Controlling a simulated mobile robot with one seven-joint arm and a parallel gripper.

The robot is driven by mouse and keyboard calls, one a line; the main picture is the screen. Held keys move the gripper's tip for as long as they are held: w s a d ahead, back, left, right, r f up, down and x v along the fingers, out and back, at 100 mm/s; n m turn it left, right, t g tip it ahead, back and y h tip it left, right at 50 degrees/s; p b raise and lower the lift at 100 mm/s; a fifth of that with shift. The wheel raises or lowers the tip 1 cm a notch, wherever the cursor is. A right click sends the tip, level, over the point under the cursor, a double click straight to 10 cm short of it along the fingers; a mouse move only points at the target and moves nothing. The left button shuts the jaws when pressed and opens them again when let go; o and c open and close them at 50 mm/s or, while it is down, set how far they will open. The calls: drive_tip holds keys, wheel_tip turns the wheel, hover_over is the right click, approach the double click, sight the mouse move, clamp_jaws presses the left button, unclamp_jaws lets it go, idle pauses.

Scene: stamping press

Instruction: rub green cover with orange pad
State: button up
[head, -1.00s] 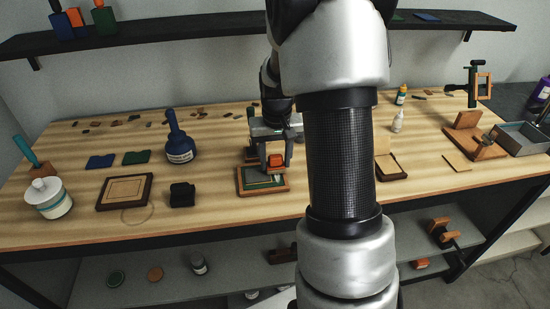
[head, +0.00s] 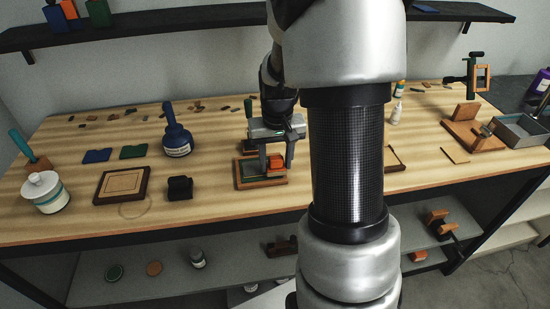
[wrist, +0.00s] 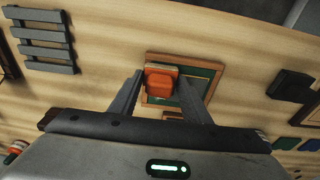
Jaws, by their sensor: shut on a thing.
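The green cover (head: 247,170) lies in a wooden frame on the bench, left of my arm in the head view. Its green face and frame edge also show in the wrist view (wrist: 198,84). My gripper (head: 275,162) is above the right part of the cover, fingers pointing down. It is shut on the orange pad (wrist: 161,82), which sits between the fingertips. The pad also shows in the head view (head: 276,161). The pad overlaps the cover in both views; whether it touches the green face I cannot tell. The pad and fingers hide part of the cover.
A black block (head: 180,188) and a dark-framed wooden board (head: 122,185) lie to the left. A blue bottle (head: 176,138) stands behind the block. A grey slatted piece (wrist: 45,40) shows in the wrist view. Bare bench lies in front of the cover.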

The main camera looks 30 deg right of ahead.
sight(276, 159)
drive_tip(key=shift+s+a+f, duration=0.1)
drive_tip(key=shift+s+a, duration=0.15)
drive_tip(key=shift+s, duration=0.6)
drive_tip(key=shift+w+r+p, duration=0.15)
drive_tip(key=shift+r+p, duration=2.05)
drive_tip(key=shift+r, duration=0.9)
drive_tip(key=shift+r, duration=0.1)
wheel_tip(276, 159, up, 3)
drive_tip(key=shift+f+p, duration=0.1)
drive_tip(key=shift+p, duration=1)
